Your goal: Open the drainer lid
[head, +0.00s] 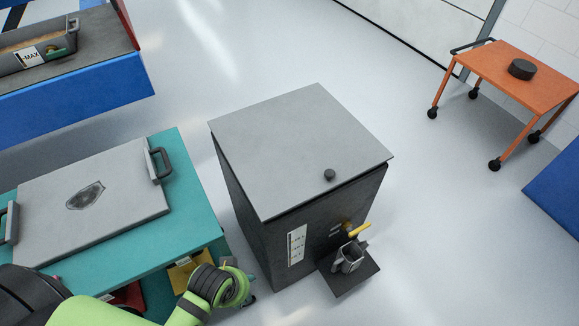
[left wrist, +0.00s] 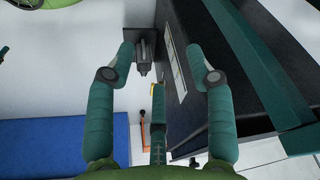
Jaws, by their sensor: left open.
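The drainer is a dark box (head: 262,245) in the middle of the head view. Its flat grey lid (head: 290,140) lies shut on top, with a small round dark knob (head: 330,175) near the front edge. A yellow-handled tap (head: 359,230) and a grey jug (head: 349,256) are on its front. My left arm enters at the lower left of the head view, its wrist low beside the drainer. In the left wrist view my left gripper (left wrist: 160,55) is open and empty, fingers apart, with the drainer's dark side (left wrist: 195,65) beyond. My right gripper is out of view.
A teal cabinet (head: 195,190) with a grey handled cover (head: 100,200) stands left of the drainer, close to my left arm. An orange wheeled table (head: 490,70) carries a dark disc (head: 521,69) at the upper right. Open floor lies behind and right of the drainer.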

